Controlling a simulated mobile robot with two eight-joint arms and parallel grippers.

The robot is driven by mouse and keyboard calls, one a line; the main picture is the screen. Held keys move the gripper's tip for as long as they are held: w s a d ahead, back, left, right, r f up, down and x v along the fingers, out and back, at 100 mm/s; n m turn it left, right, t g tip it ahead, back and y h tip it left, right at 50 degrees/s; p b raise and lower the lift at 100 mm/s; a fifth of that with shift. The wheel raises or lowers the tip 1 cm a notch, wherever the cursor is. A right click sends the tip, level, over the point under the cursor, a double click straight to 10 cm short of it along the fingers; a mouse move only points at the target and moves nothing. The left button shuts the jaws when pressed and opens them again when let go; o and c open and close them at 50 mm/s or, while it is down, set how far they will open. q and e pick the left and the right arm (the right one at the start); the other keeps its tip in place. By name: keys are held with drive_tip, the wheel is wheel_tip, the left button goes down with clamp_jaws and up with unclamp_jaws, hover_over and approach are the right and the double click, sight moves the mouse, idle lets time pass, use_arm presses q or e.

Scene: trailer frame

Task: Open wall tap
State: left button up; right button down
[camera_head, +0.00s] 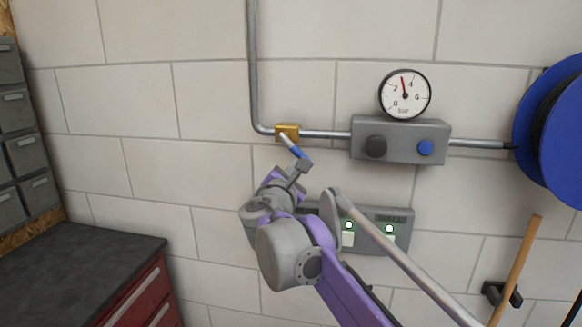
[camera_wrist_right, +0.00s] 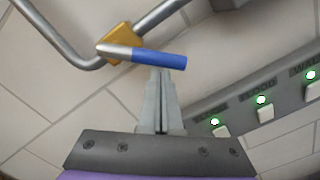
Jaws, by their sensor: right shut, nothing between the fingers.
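The wall tap has a brass body (camera_head: 287,131) on a grey pipe, with a lever whose end is a blue sleeve (camera_head: 299,151). In the head view the lever slants down and to the right from the brass body. In the right wrist view the brass body (camera_wrist_right: 122,42) is at the upper left and the blue sleeve (camera_wrist_right: 160,59) lies across the fingertips. My right gripper (camera_head: 304,163) is shut with nothing between its fingers. Its tips (camera_wrist_right: 159,72) are at the lower side of the sleeve; I cannot tell whether they touch. My left gripper is not in view.
A pressure gauge (camera_head: 405,95) reads between 2 and 4 above a grey box (camera_head: 400,152) with two knobs. A switch panel (camera_head: 370,237) with green lamps is behind my right arm. A blue hose reel (camera_head: 560,120) is at right, a red cabinet (camera_head: 140,295) at lower left.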

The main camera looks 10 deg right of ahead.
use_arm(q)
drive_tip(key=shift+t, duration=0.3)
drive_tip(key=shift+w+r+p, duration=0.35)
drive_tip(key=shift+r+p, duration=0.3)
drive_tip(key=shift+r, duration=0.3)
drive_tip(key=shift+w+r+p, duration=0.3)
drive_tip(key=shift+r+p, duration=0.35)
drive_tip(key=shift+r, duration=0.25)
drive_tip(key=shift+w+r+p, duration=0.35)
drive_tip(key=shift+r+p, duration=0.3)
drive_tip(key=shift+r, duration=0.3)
use_arm(e)
drive_tip(key=shift+s+d+r+n, duration=0.2)
drive_tip(key=shift+d+r+n, duration=0.35)
drive_tip(key=shift+n, duration=0.6)
drive_tip(key=shift+s+d+r+n, duration=0.2)
drive_tip(key=shift+d+r+n, duration=0.2)
drive_tip(key=shift+r+n, duration=0.55)
drive_tip(key=shift+s+d+r+n, duration=0.2)
drive_tip(key=shift+d+r+n, duration=0.25)
drive_tip(key=shift+n, duration=0.95)
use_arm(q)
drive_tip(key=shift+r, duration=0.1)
use_arm(e)
drive_tip(key=shift+f, duration=0.2)
